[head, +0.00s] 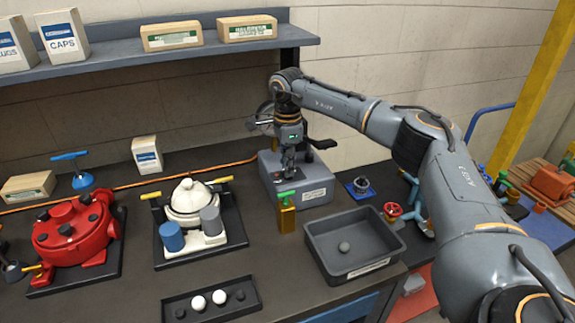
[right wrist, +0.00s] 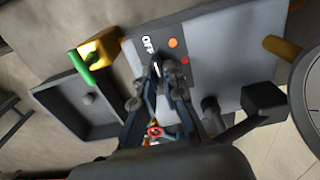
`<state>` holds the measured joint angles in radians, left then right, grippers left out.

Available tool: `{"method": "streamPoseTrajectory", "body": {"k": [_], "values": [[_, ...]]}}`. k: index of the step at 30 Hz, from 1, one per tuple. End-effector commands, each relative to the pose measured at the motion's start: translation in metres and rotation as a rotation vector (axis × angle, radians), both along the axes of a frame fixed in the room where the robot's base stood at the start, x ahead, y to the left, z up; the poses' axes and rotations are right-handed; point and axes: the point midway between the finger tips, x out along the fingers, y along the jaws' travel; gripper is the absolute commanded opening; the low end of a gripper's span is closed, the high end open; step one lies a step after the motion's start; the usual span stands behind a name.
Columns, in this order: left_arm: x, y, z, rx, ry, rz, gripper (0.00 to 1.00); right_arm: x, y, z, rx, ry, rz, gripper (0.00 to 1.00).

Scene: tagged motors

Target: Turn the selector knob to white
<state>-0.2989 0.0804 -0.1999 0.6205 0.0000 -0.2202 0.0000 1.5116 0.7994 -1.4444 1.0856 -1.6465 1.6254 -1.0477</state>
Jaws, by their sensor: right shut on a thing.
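The selector knob (right wrist: 157,68) is dark with a pale pointer line and sits on the face of a grey control box (right wrist: 225,48). Other marks around the knob are hidden by the fingers. My right gripper (right wrist: 158,90) is shut on the knob. In the head view my right gripper (head: 288,172) reaches down onto the grey box (head: 312,193), hiding the knob. My left gripper is not in view.
A brass block with a green handle (head: 286,212) stands close to the box, with a dark bin (head: 318,262) in front. A white motor (head: 187,200) and a red motor (head: 72,235) stand to the left. A shelf (head: 120,62) runs above.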

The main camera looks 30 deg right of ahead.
Motion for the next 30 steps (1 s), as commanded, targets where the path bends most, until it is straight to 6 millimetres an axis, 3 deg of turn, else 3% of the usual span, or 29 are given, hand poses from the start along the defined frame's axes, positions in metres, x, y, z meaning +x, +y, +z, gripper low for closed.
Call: {"method": "streamPoseTrajectory", "body": {"k": [11,30], "values": [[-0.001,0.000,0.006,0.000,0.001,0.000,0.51,0.001,0.000,0.001,-0.001,0.001,-0.164,0.00],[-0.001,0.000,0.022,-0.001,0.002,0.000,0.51,0.002,-0.002,0.001,-0.002,0.001,-0.759,0.00]]}}
